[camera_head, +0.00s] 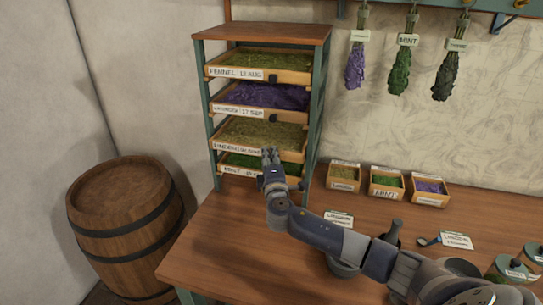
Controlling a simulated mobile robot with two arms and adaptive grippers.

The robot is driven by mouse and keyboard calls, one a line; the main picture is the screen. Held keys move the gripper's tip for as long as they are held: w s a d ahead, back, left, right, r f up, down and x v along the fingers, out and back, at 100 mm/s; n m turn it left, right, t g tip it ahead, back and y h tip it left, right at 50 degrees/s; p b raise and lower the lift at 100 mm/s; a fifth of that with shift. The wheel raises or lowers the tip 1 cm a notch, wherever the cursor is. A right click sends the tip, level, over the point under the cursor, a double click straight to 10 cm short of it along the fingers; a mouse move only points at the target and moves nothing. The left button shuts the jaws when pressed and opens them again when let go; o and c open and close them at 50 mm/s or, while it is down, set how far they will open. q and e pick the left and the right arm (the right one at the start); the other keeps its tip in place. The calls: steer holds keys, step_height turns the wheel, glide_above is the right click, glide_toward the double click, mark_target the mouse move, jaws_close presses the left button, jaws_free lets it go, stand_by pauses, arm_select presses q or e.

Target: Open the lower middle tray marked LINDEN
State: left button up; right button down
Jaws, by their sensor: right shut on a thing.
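A rack (204,125) of drying trays stands at the back left of the wooden table. The LINDEN tray (222,147) is third from the top, holding pale yellow-green herb, with a white label on its front. My right gripper (270,158) is at the right half of that tray's front, shut on what seems to be its knob, which the fingers hide. How far the tray is out I cannot tell. FENNEL (240,74) and a purple-filled tray (240,109) are above it, the MINT tray (236,170) below. My left gripper is not in view.
Small boxes of herbs (386,184) stand on the table right of the rack. A label card (339,218), a mortar (345,268), a spoon (428,241) and jars (510,268) are nearer. A barrel (125,225) stands left of the table. Herb bunches (402,75) hang above.

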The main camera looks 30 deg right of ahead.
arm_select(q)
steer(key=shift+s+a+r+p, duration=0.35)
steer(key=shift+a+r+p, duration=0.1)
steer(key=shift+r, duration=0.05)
arm_select(e)
steer(key=s+a, duration=1.1)
steer(key=a, duration=0.2)
steer(key=shift+s+a, duration=0.2)
steer(key=shift+s, duration=0.05)
steer(key=c, duration=1.4)
jaws_free()
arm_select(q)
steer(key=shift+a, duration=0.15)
arm_select(e)
steer(key=v, duration=1.2)
